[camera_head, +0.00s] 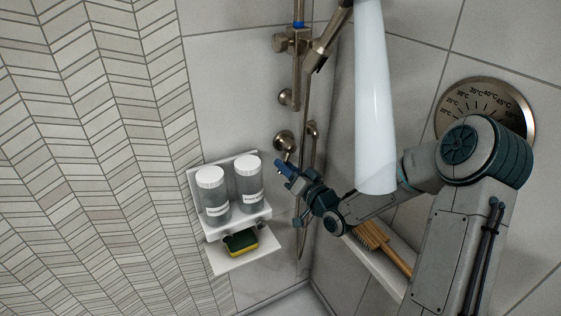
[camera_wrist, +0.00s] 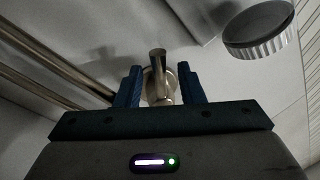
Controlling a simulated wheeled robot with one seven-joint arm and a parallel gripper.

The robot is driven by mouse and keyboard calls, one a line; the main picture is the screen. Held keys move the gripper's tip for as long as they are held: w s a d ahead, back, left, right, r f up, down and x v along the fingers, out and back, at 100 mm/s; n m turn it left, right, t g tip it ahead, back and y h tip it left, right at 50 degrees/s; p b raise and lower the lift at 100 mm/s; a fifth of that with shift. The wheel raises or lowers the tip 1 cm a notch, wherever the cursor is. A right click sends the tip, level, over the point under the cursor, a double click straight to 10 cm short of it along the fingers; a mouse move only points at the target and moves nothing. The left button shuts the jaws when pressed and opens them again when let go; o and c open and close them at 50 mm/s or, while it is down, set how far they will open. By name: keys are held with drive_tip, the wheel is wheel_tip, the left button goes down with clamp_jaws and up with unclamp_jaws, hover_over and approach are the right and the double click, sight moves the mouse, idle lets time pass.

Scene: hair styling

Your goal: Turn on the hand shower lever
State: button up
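The hand shower lever, a metal handle on a round wall fitting (camera_head: 285,141), is on the back wall left of the vertical pipes. My gripper (camera_head: 283,166) reaches it from below and in front, blue fingertips close to it. In the wrist view the lever (camera_wrist: 158,63) stands up between the two blue fingers of my gripper (camera_wrist: 159,88), which are apart. Gaps show on both sides of it, so the fingers straddle it without visible contact. How deep it sits between them cannot be told.
A white shelf (camera_head: 207,236) with two bottles (camera_head: 214,198) (camera_head: 249,187) stands just left of my gripper; a sponge (camera_head: 240,241) lies below. A bottle cap (camera_wrist: 258,32) shows close by in the wrist view. A shower pipe (camera_head: 305,95) is on the right. A brush (camera_head: 378,243) lies on a ledge.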

drive_tip(key=v, duration=1)
drive_tip(key=s+d+r+n+g+h+p, duration=0.1)
drive_tip(key=s+d+r+g+h+p, duration=0.55)
drive_tip(key=h, duration=0.45)
drive_tip(key=s+r+m+g+p, duration=0.1)
drive_tip(key=s+r+g+p, duration=0.2)
drive_tip(key=s, duration=1.5)
wheel_tip(320, 180, up, 5)
drive_tip(key=g, duration=0.3)
drive_tip(key=shift+a, duration=0.35)
drive_tip(key=shift+f, duration=0.15)
